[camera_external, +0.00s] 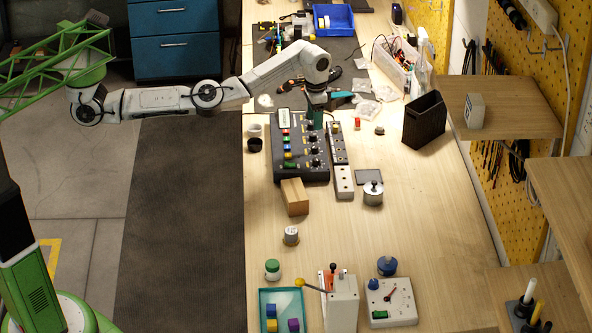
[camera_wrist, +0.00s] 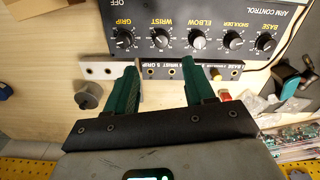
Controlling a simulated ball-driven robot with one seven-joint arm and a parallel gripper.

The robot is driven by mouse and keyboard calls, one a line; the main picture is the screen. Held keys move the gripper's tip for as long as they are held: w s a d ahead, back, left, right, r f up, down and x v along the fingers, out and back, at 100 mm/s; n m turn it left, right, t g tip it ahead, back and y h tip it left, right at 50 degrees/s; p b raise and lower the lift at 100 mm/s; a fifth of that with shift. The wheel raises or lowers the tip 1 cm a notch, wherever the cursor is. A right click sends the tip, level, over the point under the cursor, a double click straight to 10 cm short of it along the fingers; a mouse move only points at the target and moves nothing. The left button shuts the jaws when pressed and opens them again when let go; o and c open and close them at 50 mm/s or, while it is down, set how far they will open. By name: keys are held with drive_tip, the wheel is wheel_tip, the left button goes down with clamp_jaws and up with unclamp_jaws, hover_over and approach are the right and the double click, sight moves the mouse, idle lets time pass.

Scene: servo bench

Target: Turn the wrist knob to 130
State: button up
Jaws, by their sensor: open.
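The black arm control panel (camera_wrist: 205,12) fills the top of the wrist view; it also lies on the bench in the external view (camera_external: 290,167). The wrist knob (camera_wrist: 160,39) is a small black dial under the label WRIST, between the grip knob (camera_wrist: 124,39) and the elbow knob (camera_wrist: 196,39). Its pointer is too small to read. My gripper (camera_wrist: 161,66) is open and empty, with green fingers pointing toward the panel. In the picture the fingertips lie below the wrist knob, apart from it. In the external view my gripper (camera_external: 315,108) is over the panel's far right part.
A labelled strip (camera_wrist: 205,72) runs beside the panel, with a pale holed block (camera_wrist: 97,71) at its end. A metal weight (camera_wrist: 85,96) stands nearby. In the external view, a wooden block (camera_external: 294,197) touches or nears the panel, and a black bin (camera_external: 424,120) stands right.

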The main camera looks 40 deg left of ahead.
sight(314, 147)
wheel_tip(314, 147, down, 10)
drive_tip(key=shift+f, duration=0.2)
drive_tip(key=shift+c, duration=0.4)
clamp_jaws()
